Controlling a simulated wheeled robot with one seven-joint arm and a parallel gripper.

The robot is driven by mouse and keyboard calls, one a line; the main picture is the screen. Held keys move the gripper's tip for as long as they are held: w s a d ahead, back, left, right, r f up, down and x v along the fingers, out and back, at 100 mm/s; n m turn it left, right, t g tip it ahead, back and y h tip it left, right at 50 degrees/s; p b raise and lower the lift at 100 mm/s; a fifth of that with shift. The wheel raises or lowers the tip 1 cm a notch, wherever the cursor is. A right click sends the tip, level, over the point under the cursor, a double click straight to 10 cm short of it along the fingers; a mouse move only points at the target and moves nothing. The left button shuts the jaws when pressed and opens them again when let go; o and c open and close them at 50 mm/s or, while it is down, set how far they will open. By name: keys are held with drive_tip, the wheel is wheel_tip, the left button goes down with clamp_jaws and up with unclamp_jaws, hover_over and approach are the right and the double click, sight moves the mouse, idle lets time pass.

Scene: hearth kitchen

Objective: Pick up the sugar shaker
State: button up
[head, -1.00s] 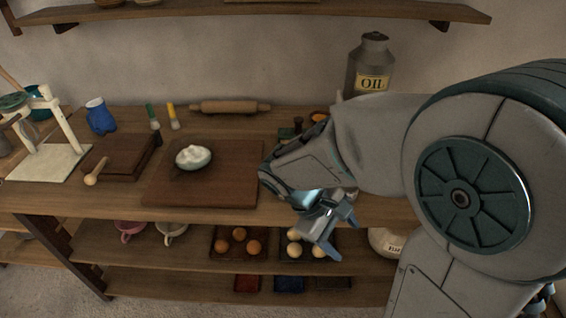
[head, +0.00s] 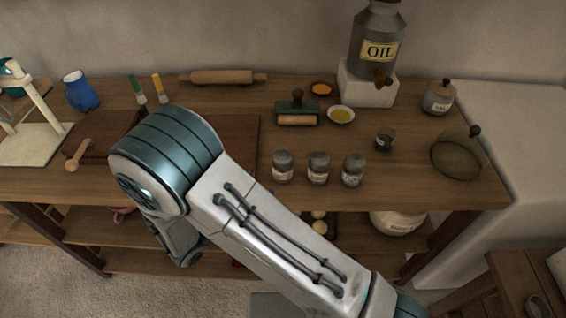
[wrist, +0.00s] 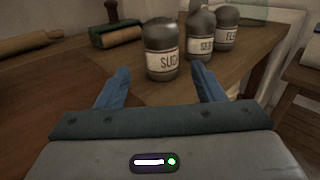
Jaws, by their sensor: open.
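The sugar shaker (wrist: 162,60) is a grey, rounded jar with a pale label reading "SUG…". In the wrist view it stands upright on the wooden counter, just beyond and between the fingertips of my gripper (wrist: 160,72). My gripper is open with nothing between its blue fingers. Two similar shakers (wrist: 200,40) (wrist: 228,28) stand behind it to the right. In the head view the sugar shaker (head: 283,167) appears to be the leftmost of a row of three. My arm hides my gripper there.
An oil can (head: 377,45) sits on a white block at the back. A glass dome (head: 457,155) is at right.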

sight(287, 161)
drive_tip(key=p+x, duration=0.1)
drive_tip(key=x, duration=1.1)
drive_tip(key=shift+d+p, duration=0.25)
drive_tip(key=shift+p, duration=0.15)
drive_tip(key=c, duration=0.8)
drive_tip(key=shift+r, duration=0.15)
